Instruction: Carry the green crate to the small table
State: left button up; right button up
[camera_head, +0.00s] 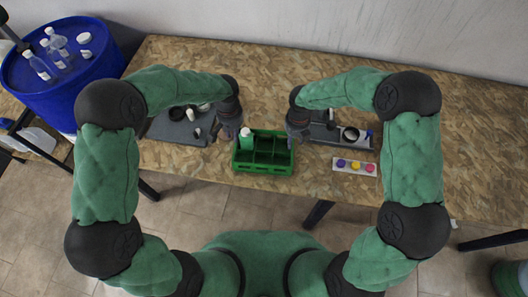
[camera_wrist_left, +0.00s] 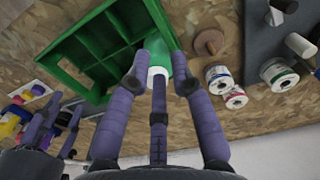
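The green crate (camera_head: 262,170), with several compartments, sits on the chipboard table near its front edge. It also shows in the left wrist view (camera_wrist_left: 75,75). A green-bodied bottle with a white cap (camera_head: 246,141) stands in its left part. My left gripper (camera_head: 228,132) is just left of the crate; its fingers are spread in the left wrist view (camera_wrist_left: 158,65), close to the bottle and crate wall. Contact cannot be told. My right gripper (camera_head: 298,134) is just right of the crate; its fingers (camera_wrist_left: 55,125) look apart. No small table can be identified for certain.
A blue drum (camera_head: 65,95) with bottles on top stands at the left. A grey tray (camera_head: 172,128) lies left of the crate, another (camera_head: 345,136) to its right. A paint strip (camera_head: 354,166) lies at the right. The chipboard table (camera_head: 450,150) is clear farther right.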

aim_at(236, 147)
pick_arm(q)
notch_tip(236, 147, down, 11)
jog(key=shift+r, duration=0.2)
pick_arm(e)
notch_tip(236, 147, down, 10)
jog(key=shift+f, duration=0.25)
pick_arm(q)
grip_shut()
pick_arm(e)
jog(key=c, duration=0.5)
grip_shut()
jog(key=shift+w+r, duration=0.1)
